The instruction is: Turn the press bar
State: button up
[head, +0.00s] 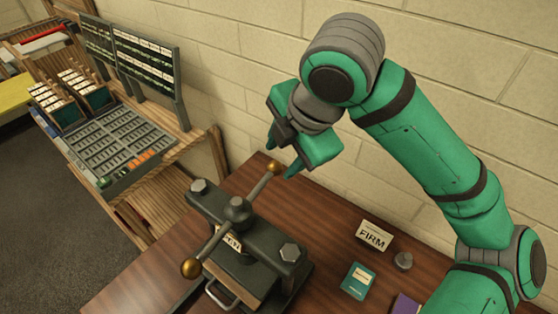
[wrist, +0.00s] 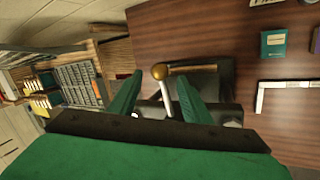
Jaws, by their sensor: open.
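The press (head: 250,262) is a dark metal frame with bolts, standing on the wooden table. Its press bar (head: 212,244) is a grey rod through a central hub (head: 236,209), with a brass ball at each end. The bar runs from the near-left ball (head: 191,268) to the far-right ball (head: 274,167). My gripper (head: 284,157) is open and empty, beside the far-right ball. In the wrist view one brass ball (wrist: 159,71) shows between the two open green fingers. I cannot tell whether the fingers touch it or how deep it sits between them.
A pale block wall (head: 240,60) rises behind. A wooden shelf unit with a grey tray (head: 118,145) stands at left.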

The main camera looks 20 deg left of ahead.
aim_at(276, 165)
jog(key=shift+x, duration=2.35)
grip_shut()
jog(key=shift+a, duration=0.1)
